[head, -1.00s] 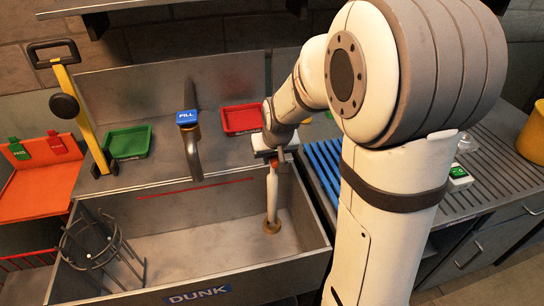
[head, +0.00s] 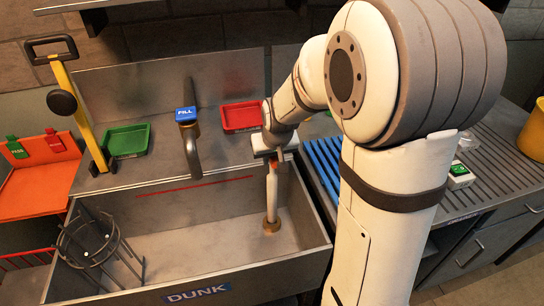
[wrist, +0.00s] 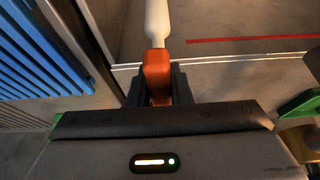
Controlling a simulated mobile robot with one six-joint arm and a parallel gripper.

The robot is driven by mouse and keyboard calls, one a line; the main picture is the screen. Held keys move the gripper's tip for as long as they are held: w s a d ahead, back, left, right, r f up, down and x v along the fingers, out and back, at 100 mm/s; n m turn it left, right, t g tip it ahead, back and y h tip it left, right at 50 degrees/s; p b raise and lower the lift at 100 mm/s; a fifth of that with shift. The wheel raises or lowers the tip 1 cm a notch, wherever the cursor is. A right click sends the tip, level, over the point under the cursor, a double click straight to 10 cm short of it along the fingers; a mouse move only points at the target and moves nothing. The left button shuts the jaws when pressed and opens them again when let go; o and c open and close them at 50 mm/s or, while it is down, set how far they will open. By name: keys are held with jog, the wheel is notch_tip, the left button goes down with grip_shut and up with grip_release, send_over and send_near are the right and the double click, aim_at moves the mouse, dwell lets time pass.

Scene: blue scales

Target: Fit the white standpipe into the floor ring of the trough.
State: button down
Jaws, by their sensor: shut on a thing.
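The white standpipe (head: 272,195) hangs close to upright inside the trough (head: 180,245). It also shows in the wrist view (wrist: 157,20). My gripper (head: 271,160) is shut on its orange top (wrist: 157,68). The pipe's lower end meets the brassy floor ring (head: 271,225) at the right of the trough floor. From this angle I cannot tell whether the end is inside the ring or just above it.
A wire rack (head: 88,243) stands in the trough's left end. The tap with a blue FILL tag (head: 187,115) reaches over the middle. Green (head: 127,140) and red (head: 241,117) trays sit on the back ledge. The trough floor between rack and ring is clear.

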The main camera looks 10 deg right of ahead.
aim_at(274, 158)
jog(key=shift+f+b, duration=1.5)
jog(key=shift+f, duration=0.2)
jog(key=c, duration=1.3)
grip_release()
jog(key=shift+o, duration=0.2)
jog(key=shift+r, duration=0.1)
jog(key=v, duration=0.7)
jog(key=shift+s+r, duration=0.15)
jog(key=shift+r, duration=0.2)
jog(key=shift+s+p, duration=0.1)
jog(key=shift+p, duration=0.2)
jog(key=s+r+g+p, duration=0.1)
jog(key=s+r, duration=0.1)
jog(key=s, duration=0.7)
jog(key=s+r+g+p, duration=0.1)
jog(key=s+r+p, duration=0.1)
jog(key=s, duration=0.8)
jog(key=shift+d, duration=0.35)
